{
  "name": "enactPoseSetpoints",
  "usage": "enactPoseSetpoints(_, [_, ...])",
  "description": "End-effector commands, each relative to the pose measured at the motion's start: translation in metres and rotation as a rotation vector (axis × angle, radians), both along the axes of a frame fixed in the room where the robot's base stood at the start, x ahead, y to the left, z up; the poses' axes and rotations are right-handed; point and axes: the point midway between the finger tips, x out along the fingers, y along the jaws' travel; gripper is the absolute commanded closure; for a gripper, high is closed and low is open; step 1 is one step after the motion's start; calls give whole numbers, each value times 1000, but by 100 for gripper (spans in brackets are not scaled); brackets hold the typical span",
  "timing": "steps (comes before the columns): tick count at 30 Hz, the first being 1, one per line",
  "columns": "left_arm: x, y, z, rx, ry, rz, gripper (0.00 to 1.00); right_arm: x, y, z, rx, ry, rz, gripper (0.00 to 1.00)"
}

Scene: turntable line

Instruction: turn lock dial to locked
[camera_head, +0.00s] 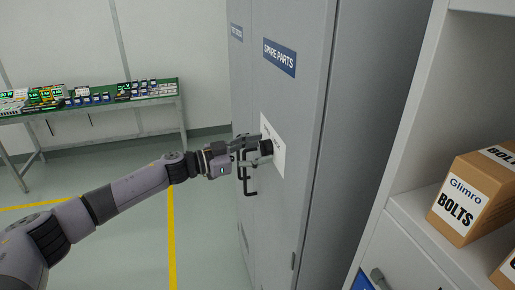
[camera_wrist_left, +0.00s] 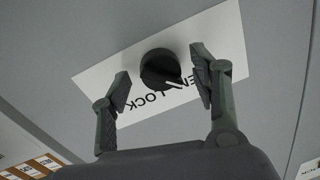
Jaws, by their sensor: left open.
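A round black lock dial (camera_wrist_left: 158,66) sits on a white label plate (camera_wrist_left: 222,30) on the grey cabinet door. Its white pointer mark points to the lower right in the left wrist view, towards the partly hidden word ending in "EN". The word "LOCK" is printed upside down below the dial there. In the head view the plate (camera_head: 279,158) shows beside my left gripper (camera_head: 257,148). My left gripper (camera_wrist_left: 161,84) is open, its fingers on either side of the dial with gaps between. I cannot tell how far the fingertips are from the door. My right gripper is not in view.
A black door handle (camera_head: 246,180) is just below my left gripper. The cabinet (camera_head: 290,110) carries a "SPARE PARTS" sign. At right a shelf holds a box of bolts (camera_head: 463,200). A green-topped bench (camera_head: 150,97) with devices stands at the back left. The floor between is clear.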

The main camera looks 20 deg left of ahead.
Motion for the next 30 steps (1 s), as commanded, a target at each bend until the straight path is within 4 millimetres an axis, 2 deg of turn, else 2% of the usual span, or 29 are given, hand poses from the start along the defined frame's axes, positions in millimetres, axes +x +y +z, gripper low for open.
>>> enactPoseSetpoints(6, [0,0,0,1,-1,0,45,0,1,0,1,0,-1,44])
enactPoseSetpoints(27, [0,0,0,1,1,0,92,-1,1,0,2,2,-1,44])
enactPoseSetpoints(30, [0,0,-1,2,-1,0,92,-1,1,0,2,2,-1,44])
